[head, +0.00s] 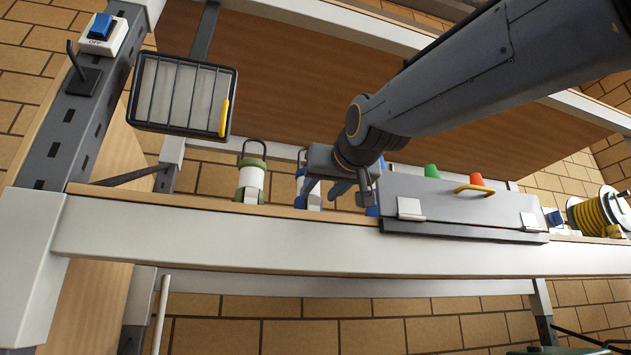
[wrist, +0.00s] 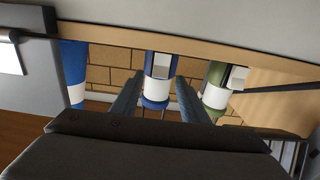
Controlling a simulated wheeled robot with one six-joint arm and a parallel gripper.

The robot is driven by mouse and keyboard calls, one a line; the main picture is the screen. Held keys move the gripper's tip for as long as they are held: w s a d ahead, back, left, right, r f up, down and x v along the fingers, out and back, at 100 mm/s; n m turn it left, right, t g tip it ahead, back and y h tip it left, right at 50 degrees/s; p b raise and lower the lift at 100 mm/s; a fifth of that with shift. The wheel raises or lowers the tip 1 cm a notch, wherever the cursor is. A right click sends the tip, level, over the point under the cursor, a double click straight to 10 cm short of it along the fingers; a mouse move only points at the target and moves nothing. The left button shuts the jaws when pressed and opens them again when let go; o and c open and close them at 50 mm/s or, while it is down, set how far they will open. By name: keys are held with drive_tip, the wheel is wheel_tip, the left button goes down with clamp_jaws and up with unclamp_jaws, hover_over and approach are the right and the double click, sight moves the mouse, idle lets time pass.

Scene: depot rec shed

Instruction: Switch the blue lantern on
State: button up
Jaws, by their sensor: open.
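A blue and white lantern (head: 300,175) stands on the shelf in the head view, partly hidden behind my gripper (head: 328,188). In the wrist view the blue lantern (wrist: 157,95) appears in the middle, beyond and between my two fingers (wrist: 158,82). A small white switch block (wrist: 160,66) shows on its side; its state is too small to tell. My gripper is open and empty, in front of the lantern; whether it touches cannot be told.
A green and white lantern (head: 250,180) stands to the left. Another blue and white object (wrist: 74,75) is on the other side. A grey box (head: 455,205) with a yellow handle and a cable reel (head: 597,214) are to the right. A blue switch (head: 101,27) marked OFF is on the post.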

drive_tip(key=shift+w+a+p, duration=0.15)
drive_tip(key=shift+w+p, duration=0.45)
drive_tip(key=shift+p, duration=0.7)
